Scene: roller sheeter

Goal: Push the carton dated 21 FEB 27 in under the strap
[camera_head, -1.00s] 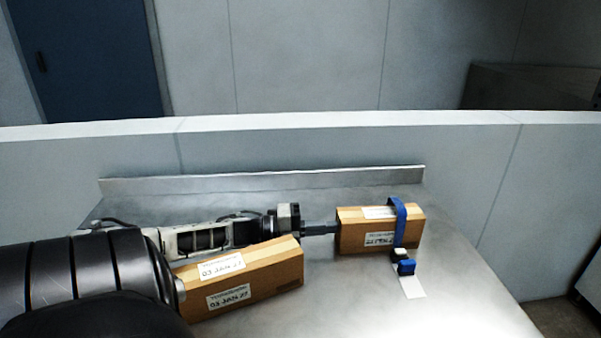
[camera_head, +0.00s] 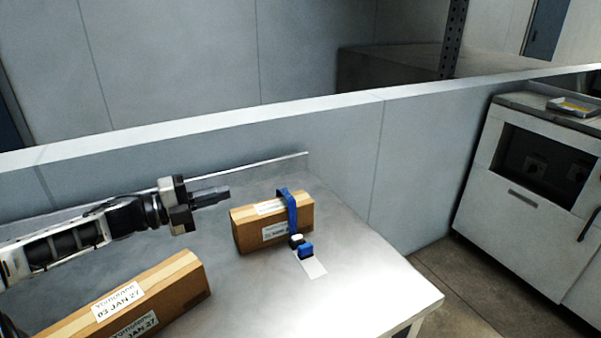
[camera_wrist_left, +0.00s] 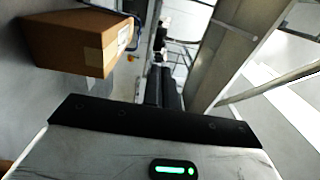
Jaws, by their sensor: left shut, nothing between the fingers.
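The smaller brown carton (camera_head: 246,232) sits on the steel table with the blue strap (camera_head: 291,208) across its right part. Its label is too small to read surely now. The strap's blue and white buckle (camera_head: 303,247) lies at the carton's front right. My left gripper (camera_head: 226,191) is shut and empty, raised behind and left of the carton, apart from it. In the left wrist view the carton (camera_wrist_left: 70,42) shows at the upper left, with a strap piece at its edge. My right gripper is not in view.
A longer carton labelled 03 JAN 27 (camera_head: 165,291) lies at the front left of the table (camera_head: 370,288). A low lip and a grey wall (camera_head: 345,150) run behind. A white cabinet (camera_head: 530,190) stands at the right. The table's right front is clear.

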